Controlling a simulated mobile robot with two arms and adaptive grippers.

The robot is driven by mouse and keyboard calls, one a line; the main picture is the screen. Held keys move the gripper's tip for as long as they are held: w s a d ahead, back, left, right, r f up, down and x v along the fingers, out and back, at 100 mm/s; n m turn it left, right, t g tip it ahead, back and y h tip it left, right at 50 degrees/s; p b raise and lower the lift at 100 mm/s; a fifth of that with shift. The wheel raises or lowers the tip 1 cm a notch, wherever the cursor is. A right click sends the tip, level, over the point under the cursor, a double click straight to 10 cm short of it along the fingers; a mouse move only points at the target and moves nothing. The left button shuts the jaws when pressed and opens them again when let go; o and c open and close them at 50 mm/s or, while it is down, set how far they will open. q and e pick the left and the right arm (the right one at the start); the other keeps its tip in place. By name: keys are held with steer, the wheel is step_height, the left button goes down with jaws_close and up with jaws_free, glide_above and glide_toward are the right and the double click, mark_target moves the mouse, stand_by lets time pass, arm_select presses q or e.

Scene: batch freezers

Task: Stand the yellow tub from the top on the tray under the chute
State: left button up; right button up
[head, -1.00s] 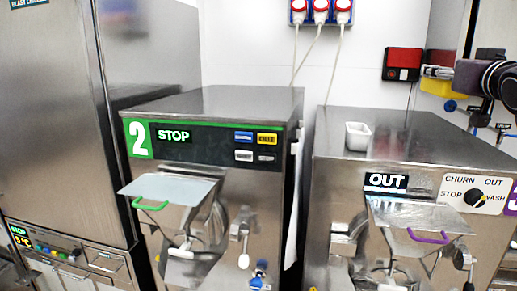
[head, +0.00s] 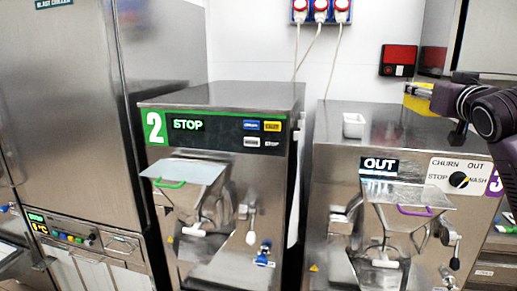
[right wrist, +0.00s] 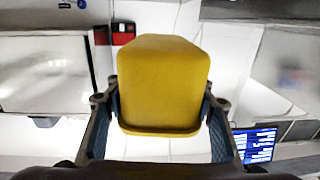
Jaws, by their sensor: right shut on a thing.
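The yellow tub (right wrist: 163,85) is held between the two fingers of my right gripper (right wrist: 163,110) in the right wrist view. In the head view the tub (head: 418,98) shows small at the upper right, in the air above machine 3, with my right arm coming in from the right. Machine 3 has an OUT display, a purple handle and a white chute part (head: 385,263) low on its front. Machine 2 has a green handle and a similar white part (head: 193,231). I cannot clearly make out a tray below either. My left gripper is not in view.
A white tub (head: 354,125) stands on top of machine 3 (head: 330,150). Machine 2 (head: 215,95) shows STOP, and a tall steel blast chiller (head: 75,120) stands at the left. Levers and hoppers stick out from the machine fronts. Red sockets (head: 320,10) hang on the wall.

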mark_target(412, 104)
steer(key=shift+y, duration=0.3)
steer(key=f, duration=0.1)
steer(key=w+a+f, duration=0.1)
steer(key=a+f, duration=0.1)
steer(key=f, duration=0.1)
steer(key=shift+w+a, duration=0.1)
steer(key=shift+w, duration=0.25)
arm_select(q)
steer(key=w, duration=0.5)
arm_select(e)
steer(key=s+a+f+n+y, duration=0.1)
steer(key=s+a+f+y, duration=0.1)
steer(key=a+f, duration=0.75)
steer(key=s+a+f+n+y, duration=0.1)
steer(key=s+a+f, duration=0.3)
steer(key=f, duration=1)
steer(key=s+a+f, duration=0.6)
steer(key=s+f, duration=0.7)
steer(key=s, duration=1)
arm_select(q)
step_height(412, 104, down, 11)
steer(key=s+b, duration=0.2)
steer(key=b, duration=0.8)
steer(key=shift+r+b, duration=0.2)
steer(key=shift+b, duration=0.15)
arm_select(e)
step_height(412, 104, down, 10)
steer(key=shift+w+d+f+h, duration=0.15)
steer(key=shift+w+d+h, duration=0.2)
steer(key=shift+w+h, duration=0.05)
